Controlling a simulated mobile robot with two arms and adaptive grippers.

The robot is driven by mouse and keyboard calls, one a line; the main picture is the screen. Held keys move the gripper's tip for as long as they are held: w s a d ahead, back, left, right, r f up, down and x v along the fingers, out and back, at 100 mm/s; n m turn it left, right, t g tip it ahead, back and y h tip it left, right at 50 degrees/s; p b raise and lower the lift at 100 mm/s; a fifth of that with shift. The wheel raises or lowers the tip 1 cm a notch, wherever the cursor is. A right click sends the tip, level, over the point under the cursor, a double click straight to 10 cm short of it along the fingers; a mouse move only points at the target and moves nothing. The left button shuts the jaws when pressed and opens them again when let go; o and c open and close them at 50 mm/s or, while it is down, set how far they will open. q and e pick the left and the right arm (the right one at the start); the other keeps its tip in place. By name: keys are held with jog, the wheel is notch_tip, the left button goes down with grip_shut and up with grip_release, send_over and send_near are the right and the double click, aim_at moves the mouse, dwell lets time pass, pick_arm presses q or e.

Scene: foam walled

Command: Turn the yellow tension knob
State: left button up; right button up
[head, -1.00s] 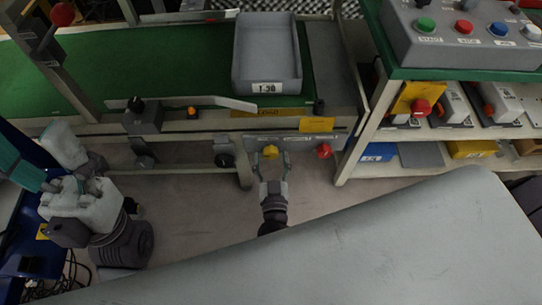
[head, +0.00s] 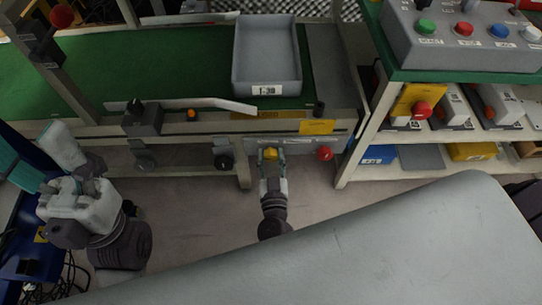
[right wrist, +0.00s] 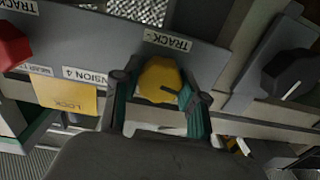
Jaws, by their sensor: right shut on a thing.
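The yellow tension knob (head: 271,154) is on the grey front panel below the conveyor. My right gripper (head: 272,160) reaches up to it from below and is shut on it, one finger at each side. In the right wrist view the yellow knob (right wrist: 160,80) sits between the two dark fingers with teal inner pads. A dark pointer mark on its face points to the lower right. Labels reading "TRACK" and "TENSION 4" are on the panel around it.
A red knob (head: 324,154) is right of the yellow one, and a black knob (head: 223,161) is to its left. A yellow lock tag (head: 318,127) hangs above the red knob. A grey bin (head: 267,89) stands on the conveyor. A shelf (head: 352,166) stands at the right.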

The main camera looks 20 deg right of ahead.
jog(key=m+p, duration=0.1)
jog(key=m, duration=0.7)
jog(key=shift+m, duration=0.3)
jog(key=m, duration=0.4)
jog(key=shift+a+m, duration=0.1)
jog(key=shift+m, duration=0.2)
jog(key=shift+m+h+b, duration=0.3)
jog(key=shift+m+b, duration=0.2)
jog(key=shift+m, duration=1.8)
jog(key=o, duration=1.1)
jog(key=shift+o, duration=0.2)
